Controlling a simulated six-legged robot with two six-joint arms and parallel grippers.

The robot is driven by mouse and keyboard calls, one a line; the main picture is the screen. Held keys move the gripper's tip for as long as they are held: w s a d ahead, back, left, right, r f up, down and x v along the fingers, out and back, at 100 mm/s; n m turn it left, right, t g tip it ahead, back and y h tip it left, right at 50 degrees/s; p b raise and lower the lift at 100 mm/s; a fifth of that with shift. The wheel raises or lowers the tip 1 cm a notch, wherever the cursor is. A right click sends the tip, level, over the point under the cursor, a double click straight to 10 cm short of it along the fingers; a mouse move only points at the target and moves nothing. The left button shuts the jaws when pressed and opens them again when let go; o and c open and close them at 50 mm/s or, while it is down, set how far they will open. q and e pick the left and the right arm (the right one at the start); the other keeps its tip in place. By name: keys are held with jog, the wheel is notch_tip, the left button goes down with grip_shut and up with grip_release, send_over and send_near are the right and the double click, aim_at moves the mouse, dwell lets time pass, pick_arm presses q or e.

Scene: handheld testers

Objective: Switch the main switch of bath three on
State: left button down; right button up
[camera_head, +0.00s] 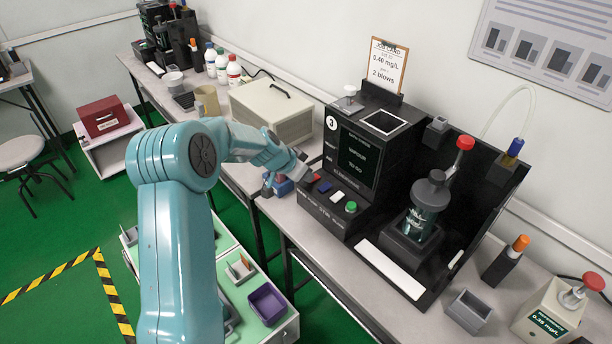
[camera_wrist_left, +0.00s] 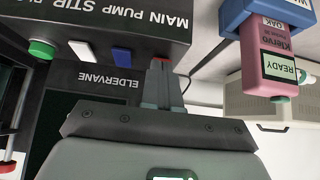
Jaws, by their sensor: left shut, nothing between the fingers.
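Bath three (camera_head: 385,135) is a black unit marked 3, with a dark screen (camera_head: 357,152) showing faint text. Its front ledge has a row of controls: a red main switch (camera_head: 313,177), a blue switch (camera_head: 325,187), a white switch (camera_head: 337,196) and a green button (camera_head: 351,207). In the left wrist view the red main switch (camera_wrist_left: 160,63) sits below the word MAIN. My left gripper (camera_head: 303,172) is shut and empty, its tips (camera_wrist_left: 160,76) right at the red switch. I cannot tell whether they touch it or which way it is tipped. My right gripper is out of view.
A blue and pink handheld tester (camera_wrist_left: 275,60) reading READY is close beside bath three. A beige case (camera_head: 272,112) stands behind my left gripper. A glass vessel (camera_head: 424,215) stands right of the screen. A low cart with a purple bin (camera_head: 267,304) is below.

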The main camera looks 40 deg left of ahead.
pick_arm(q)
jog(key=shift+s+f+b, duration=0.1)
jog(key=shift+f+b, duration=0.75)
jog(key=shift+b, duration=0.1)
jog(key=shift+r+p, duration=0.6)
jog(key=shift+p, duration=0.15)
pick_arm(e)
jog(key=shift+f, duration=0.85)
pick_arm(q)
jog(key=shift+r+p, duration=0.35)
jog(key=shift+r, duration=0.45)
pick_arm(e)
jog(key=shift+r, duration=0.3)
